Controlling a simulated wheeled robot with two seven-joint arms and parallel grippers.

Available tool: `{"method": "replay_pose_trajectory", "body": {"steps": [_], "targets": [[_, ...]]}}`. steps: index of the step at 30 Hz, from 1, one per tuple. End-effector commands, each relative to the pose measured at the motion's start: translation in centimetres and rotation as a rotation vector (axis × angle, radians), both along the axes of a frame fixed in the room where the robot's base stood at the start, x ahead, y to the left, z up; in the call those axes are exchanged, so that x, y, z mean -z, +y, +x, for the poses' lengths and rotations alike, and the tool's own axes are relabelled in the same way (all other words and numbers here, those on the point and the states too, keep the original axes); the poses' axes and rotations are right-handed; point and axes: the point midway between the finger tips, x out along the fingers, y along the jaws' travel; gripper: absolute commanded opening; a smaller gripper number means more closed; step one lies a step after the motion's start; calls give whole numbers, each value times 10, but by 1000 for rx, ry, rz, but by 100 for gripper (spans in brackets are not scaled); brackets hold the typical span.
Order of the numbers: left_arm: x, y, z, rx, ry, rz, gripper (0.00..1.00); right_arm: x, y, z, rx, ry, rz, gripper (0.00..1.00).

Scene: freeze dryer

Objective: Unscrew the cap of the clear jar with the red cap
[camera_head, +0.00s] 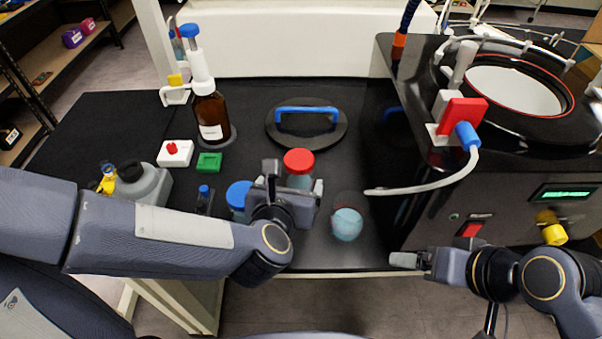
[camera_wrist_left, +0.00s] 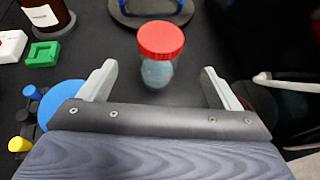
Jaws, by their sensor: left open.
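The clear jar (camera_head: 299,182) with bluish contents stands upright on the black bench top, its red cap (camera_head: 298,161) on it. In the left wrist view the red cap (camera_wrist_left: 160,38) and the jar (camera_wrist_left: 157,73) are a little beyond the fingertips, near the middle of the gap. My left gripper (camera_head: 291,186) is open and empty, just on the near side of the jar, and partly hides its lower part in the head view. My right gripper (camera_head: 408,260) is at the lower right, off the bench's front edge and away from the jar; its finger opening is unclear.
A blue-capped jar (camera_head: 238,196) stands close left of my left gripper. A beaker with blue contents (camera_head: 347,223) stands to its right. A black lid with a blue handle (camera_head: 307,124) lies behind the jar. A brown bottle (camera_head: 211,117) stands back left; the freeze dryer (camera_head: 505,190) fills the right.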

Motion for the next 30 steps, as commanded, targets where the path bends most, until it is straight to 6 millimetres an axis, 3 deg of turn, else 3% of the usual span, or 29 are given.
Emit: {"method": "replay_pose_trajectory", "body": {"steps": [6,13,21,30], "targets": [[17,-6,33,0,3,2,84,3,0,0,0,-1,2,84],[25,-9,48,1,1,3,84,2,1,0,1,-1,3,84],[45,-15,80,1,1,3,84,-1,1,0,1,-1,3,84],[47,-16,86,3,-1,2,84,-1,1,0,1,-1,4,84]]}}
